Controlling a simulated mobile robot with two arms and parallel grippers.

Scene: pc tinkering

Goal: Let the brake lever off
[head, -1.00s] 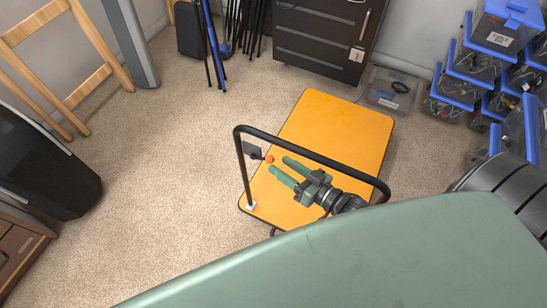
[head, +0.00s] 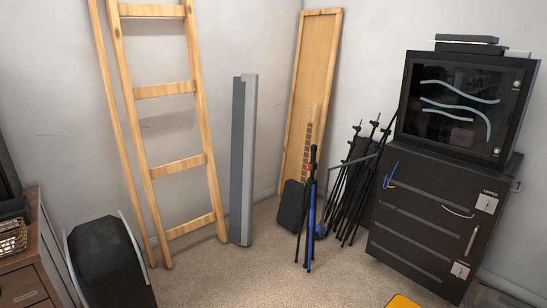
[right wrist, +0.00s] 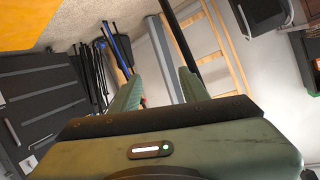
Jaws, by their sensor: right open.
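In the right wrist view my right gripper (right wrist: 157,82) is open, with its two green fingers apart. No brake lever can be clearly made out; a tiny reddish spot by the left finger is too small to identify. A black bar (right wrist: 176,35), which looks like the cart's handle post, runs down behind the right finger. The orange cart deck (right wrist: 28,22) fills the top left corner of this view. In the head view only a corner of the deck (head: 402,302) shows at the bottom edge. My left gripper is in neither view.
The head view shows a wooden ladder (head: 165,90) and grey panels (head: 243,160) against the wall, black stands (head: 362,190), a dark cabinet (head: 425,225) and a black rounded case (head: 110,265). Carpet (head: 265,275) is free in the middle.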

